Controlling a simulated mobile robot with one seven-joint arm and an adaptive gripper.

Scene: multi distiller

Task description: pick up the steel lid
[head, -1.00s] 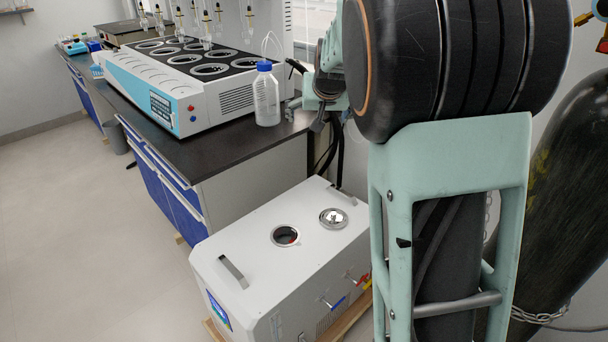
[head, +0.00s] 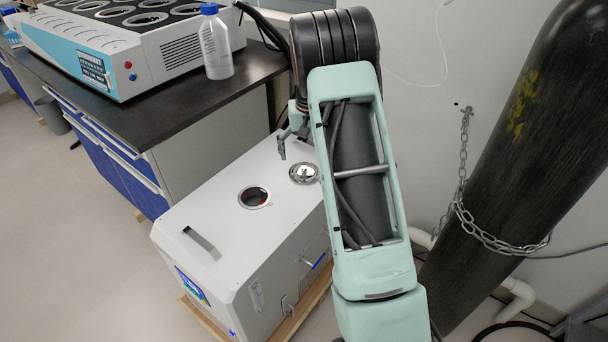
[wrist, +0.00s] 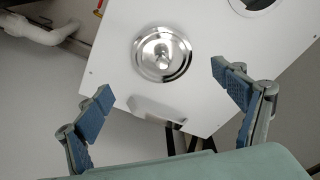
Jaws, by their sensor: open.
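The steel lid (head: 304,173) is a round shiny disc with a small raised knob at its middle. It lies on the white top of a box-shaped unit (head: 215,205), right of an open round hole (head: 254,197). In the wrist view the lid (wrist: 161,53) shows beyond and between my fingers, apart from them. My gripper (wrist: 162,98) is open and empty, with blue pads on both fingers. In the head view one finger of my gripper (head: 283,150) shows above and just left of the lid; the rest is behind my arm.
A recessed handle (head: 201,243) is on the unit's top. A dark-topped bench (head: 150,118) with a distiller (head: 115,45) and a blue-capped bottle (head: 215,45) stands behind left. A chained dark gas cylinder (head: 520,130) stands at right.

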